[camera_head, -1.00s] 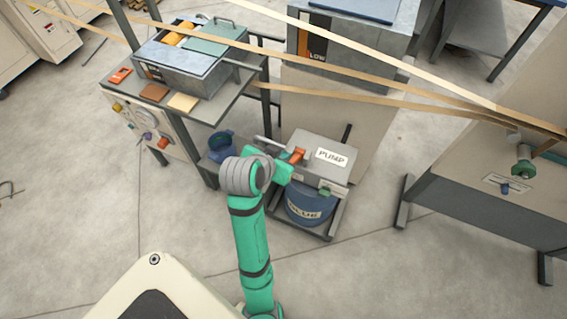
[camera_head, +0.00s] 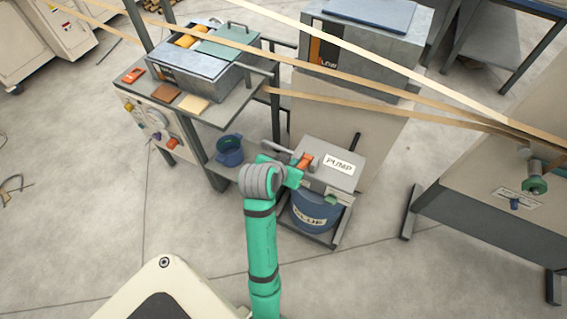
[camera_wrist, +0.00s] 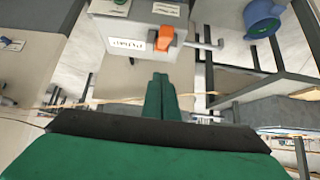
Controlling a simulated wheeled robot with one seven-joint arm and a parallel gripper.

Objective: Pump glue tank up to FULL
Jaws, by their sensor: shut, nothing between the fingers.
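The grey pump box with its PUMP label (camera_head: 338,165) stands on a low frame above the blue glue drum (camera_head: 315,212). An orange part (camera_head: 305,160) sits on the near left of the box, with a grey lever beside it. In the wrist view the orange part (camera_wrist: 161,37) and the lever (camera_wrist: 205,44) are ahead of my fingers. My gripper (camera_head: 292,172) is close to the box's left side; its green fingers (camera_wrist: 160,80) are shut and empty. They appear apart from the orange part. A grey tank (camera_head: 345,55) behind shows an orange mark and LOW.
A blue pot (camera_head: 229,150) stands left of the pump, also at upper right in the wrist view (camera_wrist: 262,17). A worktable (camera_head: 215,108) holds a metal glue box (camera_head: 200,72). Tan strips (camera_head: 400,82) cross above. A machine panel (camera_head: 500,170) stands right. Floor in front is clear.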

